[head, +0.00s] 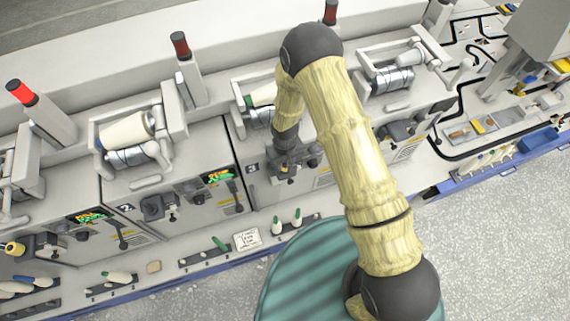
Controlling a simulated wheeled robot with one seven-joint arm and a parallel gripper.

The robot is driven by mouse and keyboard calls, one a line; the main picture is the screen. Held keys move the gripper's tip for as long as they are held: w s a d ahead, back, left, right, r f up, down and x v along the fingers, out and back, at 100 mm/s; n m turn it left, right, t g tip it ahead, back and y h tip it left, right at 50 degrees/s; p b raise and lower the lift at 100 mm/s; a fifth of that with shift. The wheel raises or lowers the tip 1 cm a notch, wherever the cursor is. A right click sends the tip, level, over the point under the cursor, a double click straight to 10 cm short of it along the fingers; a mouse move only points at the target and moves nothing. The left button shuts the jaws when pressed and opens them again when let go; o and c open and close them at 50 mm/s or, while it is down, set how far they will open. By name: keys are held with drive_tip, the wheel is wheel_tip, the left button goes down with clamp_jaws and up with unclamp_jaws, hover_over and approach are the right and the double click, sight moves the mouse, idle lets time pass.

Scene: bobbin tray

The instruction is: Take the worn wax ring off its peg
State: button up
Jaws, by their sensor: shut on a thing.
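My arm reaches over the machine row, and my gripper (287,168) points down at the front of the third unit (262,187), right of the unit marked 2. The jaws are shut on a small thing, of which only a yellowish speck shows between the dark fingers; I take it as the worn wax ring. The gripper and wrist hide most of the ring and its peg, so I cannot tell whether the ring is still around the peg. On the far-left unit, a yellow ring (15,248) sits on a dark fitting.
Thread packages such as the cream one (127,131) sit in cradles above the units. Posts with red caps (180,45) rise behind. A blue bin (538,140) is at right. Open floor (500,240) lies lower right.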

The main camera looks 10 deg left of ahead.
drive_tip(key=shift+r, duration=0.1)
wheel_tip(320, 180, up, 10)
drive_tip(key=b, duration=0.3)
drive_tip(key=shift+b, duration=0.4)
idle(0.3)
